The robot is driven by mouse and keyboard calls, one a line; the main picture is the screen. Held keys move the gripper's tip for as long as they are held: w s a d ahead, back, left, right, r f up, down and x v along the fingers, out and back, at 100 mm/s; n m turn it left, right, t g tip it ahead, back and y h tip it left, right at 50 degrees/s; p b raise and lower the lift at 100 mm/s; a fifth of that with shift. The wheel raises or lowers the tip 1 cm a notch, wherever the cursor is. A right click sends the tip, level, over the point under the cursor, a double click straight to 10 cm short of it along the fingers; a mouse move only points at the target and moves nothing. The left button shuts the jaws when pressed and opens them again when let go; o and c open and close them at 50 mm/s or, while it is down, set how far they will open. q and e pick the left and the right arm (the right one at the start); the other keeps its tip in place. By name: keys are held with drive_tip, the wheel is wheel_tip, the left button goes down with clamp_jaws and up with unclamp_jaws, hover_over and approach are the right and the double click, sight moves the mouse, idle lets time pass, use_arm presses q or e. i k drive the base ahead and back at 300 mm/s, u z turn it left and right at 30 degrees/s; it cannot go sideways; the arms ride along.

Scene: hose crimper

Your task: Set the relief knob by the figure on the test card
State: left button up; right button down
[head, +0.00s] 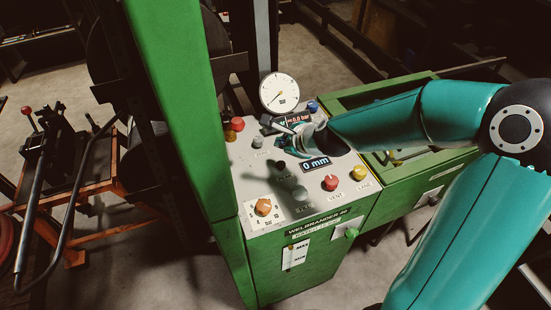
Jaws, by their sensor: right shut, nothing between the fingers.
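An orange knob (263,207) with a ring of scale marks sits on a pale plate at the front left of the sloping control panel (246,180). Its label is too small to read, so I cannot tell whether it is the relief knob. A white plate or card (295,254) with small dark print is on the green cabinet front below; I cannot read a figure on it. My right gripper (284,129) is over the back of the panel, below the round gauge, shut and empty. It partly hides the pressure display. My left gripper is out of view.
A round white gauge (279,92) stands at the panel's back. A display (316,164) reads 0 mm. Red (330,183) and yellow (359,173) buttons sit at the right. A green post (180,110) rises at the left. A green knob (351,233) is on the cabinet front.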

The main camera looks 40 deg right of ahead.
sight(263, 207)
drive_tip(key=z, duration=0.05)
drive_tip(key=k, duration=1)
drive_tip(key=u, duration=0.05)
